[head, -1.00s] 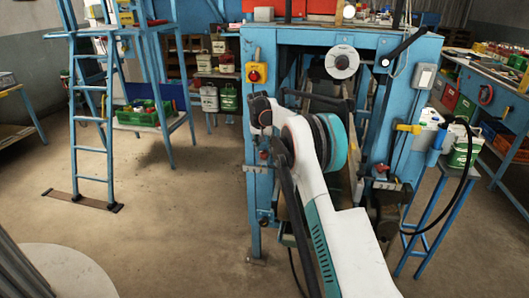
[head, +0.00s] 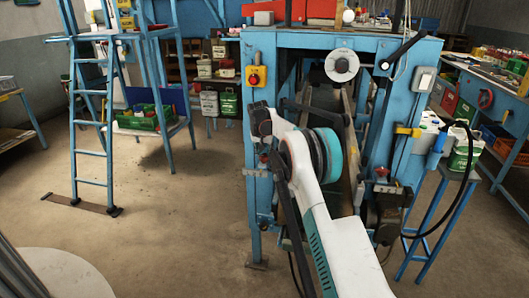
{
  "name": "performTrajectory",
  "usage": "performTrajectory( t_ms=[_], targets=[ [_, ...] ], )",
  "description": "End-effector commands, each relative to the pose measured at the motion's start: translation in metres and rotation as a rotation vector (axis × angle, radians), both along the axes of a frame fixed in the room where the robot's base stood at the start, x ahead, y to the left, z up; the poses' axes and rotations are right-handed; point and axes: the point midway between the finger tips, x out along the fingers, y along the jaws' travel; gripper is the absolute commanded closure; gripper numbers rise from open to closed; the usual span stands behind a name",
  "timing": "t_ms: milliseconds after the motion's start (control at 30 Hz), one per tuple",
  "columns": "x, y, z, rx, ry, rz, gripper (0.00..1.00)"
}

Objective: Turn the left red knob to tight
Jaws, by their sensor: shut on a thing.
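The left red knob (head: 263,158) is small and sits on a bracket on the left blue post of the machine (head: 300,38). A second red knob (head: 381,171) sits on a similar bracket on the right post. My white and teal arm rises from the lower right, and its dark wrist end is just above the left knob. My gripper (head: 264,148) points down at the left knob and is shut on it. The fingers are tiny and partly hidden, so the exact contact and the knob's angle are hard to make out.
A yellow box with a red button (head: 256,76) is on the post above my wrist. A black crank handle (head: 403,50) sticks out at upper right. A blue ladder (head: 90,130) stands at left. Open floor lies between the ladder and the machine.

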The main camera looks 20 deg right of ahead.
Motion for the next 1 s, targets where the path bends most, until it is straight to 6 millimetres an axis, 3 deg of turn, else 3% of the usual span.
performTrajectory(
  t_ms=[300,667,700,1000],
  targets=[
    [-0.0028,-0.0019,0.0016,0.0,0.002,-0.208,0.95],
    [-0.0033,-0.0023,-0.0001,0.001,0.001,-0.233,0.95],
    [-0.0033,-0.0023,-0.0001,0.001,0.001,-0.233,0.63],
    [-0.0032,-0.0028,0.0002,0.0,0.001,-0.232,0.63]
  ],
)
